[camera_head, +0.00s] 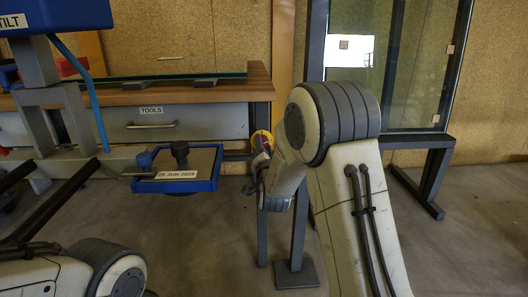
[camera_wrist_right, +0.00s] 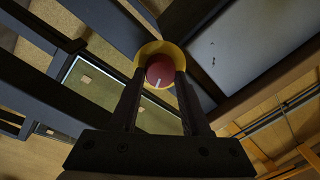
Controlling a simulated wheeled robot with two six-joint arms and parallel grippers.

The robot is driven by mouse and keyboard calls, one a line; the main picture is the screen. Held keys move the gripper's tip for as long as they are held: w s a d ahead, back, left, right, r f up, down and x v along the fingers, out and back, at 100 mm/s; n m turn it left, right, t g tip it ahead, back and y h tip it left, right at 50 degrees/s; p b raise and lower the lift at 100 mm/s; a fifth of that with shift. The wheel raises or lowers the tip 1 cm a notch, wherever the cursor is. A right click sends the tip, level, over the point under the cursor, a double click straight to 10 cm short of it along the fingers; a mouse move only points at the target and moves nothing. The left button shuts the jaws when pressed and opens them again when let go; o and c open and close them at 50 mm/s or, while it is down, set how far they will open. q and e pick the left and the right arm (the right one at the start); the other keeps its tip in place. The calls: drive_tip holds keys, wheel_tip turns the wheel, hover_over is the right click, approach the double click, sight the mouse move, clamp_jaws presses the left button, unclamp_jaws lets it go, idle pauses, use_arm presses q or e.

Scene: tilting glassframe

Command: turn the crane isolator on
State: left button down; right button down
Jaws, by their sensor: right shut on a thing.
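The crane isolator is a red rotary knob (camera_wrist_right: 160,70) with a white pointer line, set on a yellow round plate (camera_wrist_right: 150,51). In the right wrist view it sits between the two fingertips of my right gripper (camera_wrist_right: 157,82), which is shut on it. The white line slants from upper left to lower right or near upright; its exact angle is hard to read. My left gripper is not in view.
A blue-rimmed tray (camera_head: 211,184) with a black knob and a date label stands left of the isolator. A workbench (camera_head: 150,97) with a TOOLS drawer is behind. A glass pane in a dark frame (camera_head: 390,135) stands at the right. Floor is open at the lower middle.

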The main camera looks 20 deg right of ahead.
drive_tip(key=m+b, duration=0.2)
drive_tip(key=m, duration=0.3)
drive_tip(key=shift+f+h+b, duration=0.15)
drive_tip(key=shift+h+b, duration=0.15)
idle(0.4)
drive_tip(key=shift+c, duration=1.8)
unclamp_jaws()
drive_tip(key=p+v, duration=0.2)
drive_tip(key=v, duration=0.8)
drive_tip(key=shift+s+p, duration=0.25)
drive_tip(key=shift+p, duration=0.15)
